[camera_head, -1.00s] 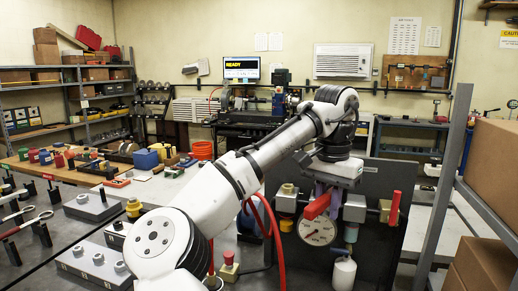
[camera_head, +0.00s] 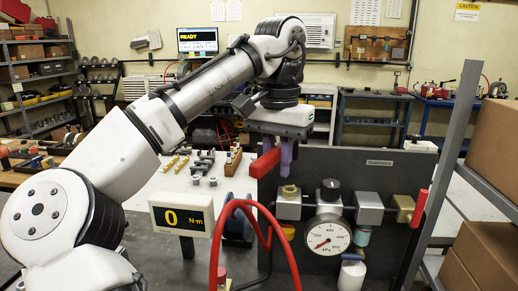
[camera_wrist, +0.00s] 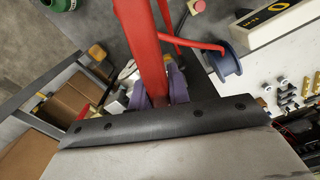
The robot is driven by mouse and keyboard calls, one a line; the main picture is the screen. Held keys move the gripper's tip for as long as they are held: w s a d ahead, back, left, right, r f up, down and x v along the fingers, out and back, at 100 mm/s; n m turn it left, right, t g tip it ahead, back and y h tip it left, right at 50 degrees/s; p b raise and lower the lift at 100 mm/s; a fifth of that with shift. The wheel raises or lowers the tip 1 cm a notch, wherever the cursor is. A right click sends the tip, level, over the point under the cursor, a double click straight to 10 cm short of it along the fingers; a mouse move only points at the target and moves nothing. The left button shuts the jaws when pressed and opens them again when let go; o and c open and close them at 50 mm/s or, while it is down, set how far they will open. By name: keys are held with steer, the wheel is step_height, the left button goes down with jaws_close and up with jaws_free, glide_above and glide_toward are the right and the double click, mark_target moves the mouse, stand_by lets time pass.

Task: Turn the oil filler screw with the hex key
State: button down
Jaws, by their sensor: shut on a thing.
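My gripper (camera_head: 287,160) has purple fingers and is shut on a red bar-like handle (camera_head: 265,163). It holds the bar in front of the dark panel, left of the gauge and above the fittings. In the wrist view the red bar (camera_wrist: 142,45) runs up from between the purple fingers (camera_wrist: 160,88). I cannot tell whether this is the hex key; no bent steel key end shows. I cannot make out the oil filler screw for certain. A torque readout (camera_head: 182,217) shows 0 N·m.
The dark panel (camera_head: 285,232) carries a pressure gauge (camera_head: 326,238), a brass-capped fitting (camera_head: 288,192) and a red lever (camera_head: 418,208) at right. A red hose (camera_head: 217,245) arches in front. A shelf post (camera_head: 440,170) and cartons (camera_head: 497,150) stand at the right.

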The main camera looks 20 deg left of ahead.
mark_target(290, 192)
steer(key=shift+a+r, duration=0.1)
steer(key=shift+a, duration=0.15)
step_height(290, 192, down, 5)
steer(key=shift+f, duration=0.2)
steer(key=shift+f, duration=0.2)
steer(key=shift+s+f, duration=0.1)
steer(key=shift+f, duration=0.1)
stand_by(0.4)
steer(key=shift+f, duration=1.1)
stand_by(0.6)
